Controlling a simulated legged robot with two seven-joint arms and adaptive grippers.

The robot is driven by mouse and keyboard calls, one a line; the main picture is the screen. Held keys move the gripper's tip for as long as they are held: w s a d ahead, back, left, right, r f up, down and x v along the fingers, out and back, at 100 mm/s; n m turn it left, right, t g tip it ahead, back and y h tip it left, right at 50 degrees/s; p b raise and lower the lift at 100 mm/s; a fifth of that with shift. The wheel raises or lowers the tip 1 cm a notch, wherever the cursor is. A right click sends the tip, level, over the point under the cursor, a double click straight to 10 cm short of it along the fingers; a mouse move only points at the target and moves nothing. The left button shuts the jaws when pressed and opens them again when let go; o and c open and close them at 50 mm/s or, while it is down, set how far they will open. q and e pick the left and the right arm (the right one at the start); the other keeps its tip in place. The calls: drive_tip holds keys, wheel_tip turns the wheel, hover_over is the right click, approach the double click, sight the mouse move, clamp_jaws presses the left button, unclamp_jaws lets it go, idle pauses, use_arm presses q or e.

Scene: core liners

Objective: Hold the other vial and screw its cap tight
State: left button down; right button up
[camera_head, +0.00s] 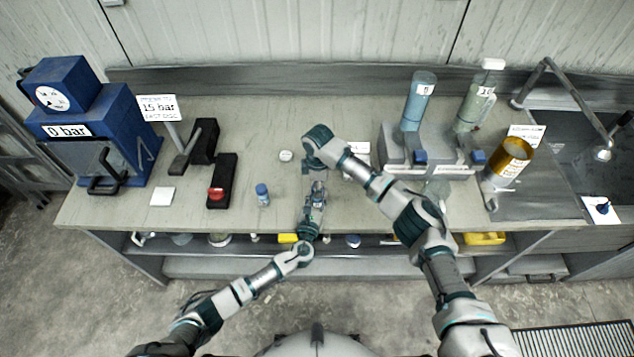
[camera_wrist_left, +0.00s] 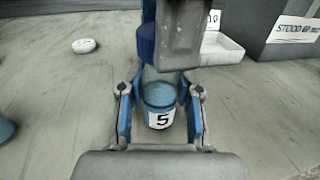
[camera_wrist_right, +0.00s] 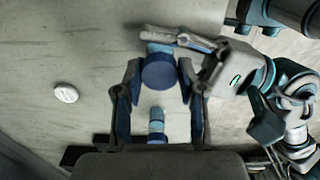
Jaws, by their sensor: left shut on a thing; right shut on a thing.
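A clear vial with light blue liquid and a label marked 5 (camera_wrist_left: 162,118) is upright between the blue fingers of my left gripper (camera_wrist_left: 160,108), which is shut on it. My right gripper (camera_wrist_right: 158,82) comes from above and is shut on the vial's round blue cap (camera_wrist_right: 158,72). The cap sits at the top of the vial; its thread is hidden. In the head view, my left gripper (camera_head: 314,204) and right gripper (camera_head: 319,178) meet over the bench's front part. Another vial with a blue cap (camera_head: 262,194) stands on the bench to their left.
A white disc (camera_head: 286,155) lies behind the grippers. A black holder with a red knob (camera_head: 216,193) and a white square (camera_head: 162,196) are left. A grey rack (camera_head: 397,158) with large bottles and an amber container (camera_head: 512,160) are right. The bench front edge is close.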

drive_tip(key=shift+f, duration=0.55)
idle(0.5)
drive_tip(key=shift+a, duration=0.1)
